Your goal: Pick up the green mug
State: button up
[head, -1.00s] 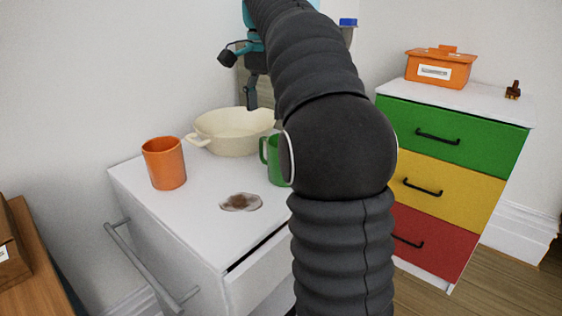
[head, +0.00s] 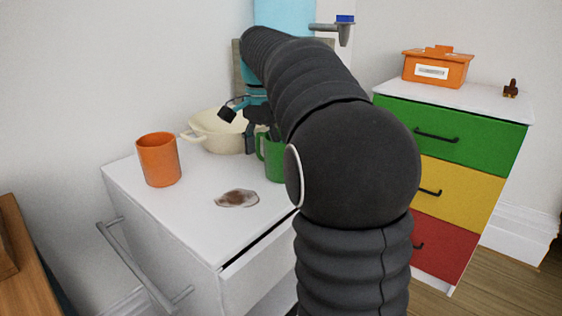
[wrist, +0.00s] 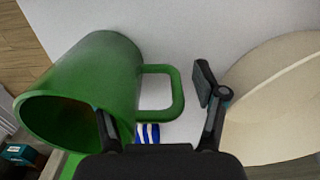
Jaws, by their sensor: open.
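The green mug (head: 276,160) stands on the white cabinet top, partly hidden behind my arm in the head view. In the wrist view the mug (wrist: 95,75) is large at the left, its handle pointing right. My gripper (wrist: 155,98) is open, with the handle between its fingers. The left finger overlaps the mug's body near its rim; I cannot tell whether it is inside the mug. The right finger is beyond the handle, apart from it. In the head view my gripper (head: 258,130) is just above and behind the mug.
A cream pot (head: 212,132) stands close behind the mug and right of my gripper in the wrist view. An orange mug (head: 158,160) and a brown spill (head: 237,198) are on the white top (head: 195,220). A coloured drawer unit (head: 455,140) stands to the right.

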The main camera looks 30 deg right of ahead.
grip_shut()
dwell(0.4)
